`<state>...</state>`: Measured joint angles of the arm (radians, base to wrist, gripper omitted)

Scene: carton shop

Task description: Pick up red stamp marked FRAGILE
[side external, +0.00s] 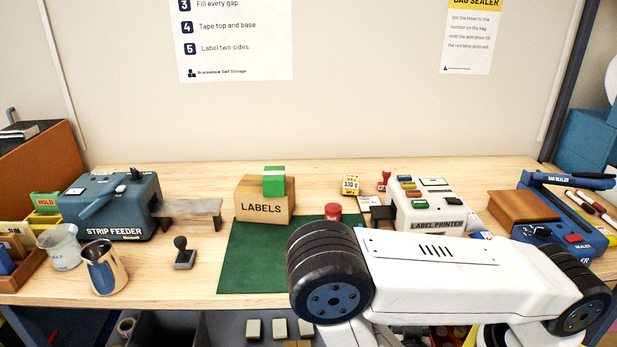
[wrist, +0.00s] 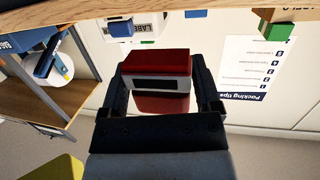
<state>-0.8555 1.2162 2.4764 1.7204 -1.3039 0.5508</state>
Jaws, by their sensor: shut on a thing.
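My gripper (wrist: 160,90) is shut on a red stamp (wrist: 158,63) in the wrist view, with one finger on each side of it. The stamp has a red top, a white band and a dark strip; I cannot read any FRAGILE marking. My gripper is hidden behind my arm there. A smaller red-handled stamp (side external: 385,178) stands beside the label printer (side external: 428,206).
A LABELS carton (side external: 264,207) with a green block (side external: 274,181) on top stands behind the mat. A black-handled stamp (side external: 183,254), a metal jug (side external: 102,266) and the strip feeder (side external: 110,207) are on the left. The bag sealer (side external: 560,225) is on the right.

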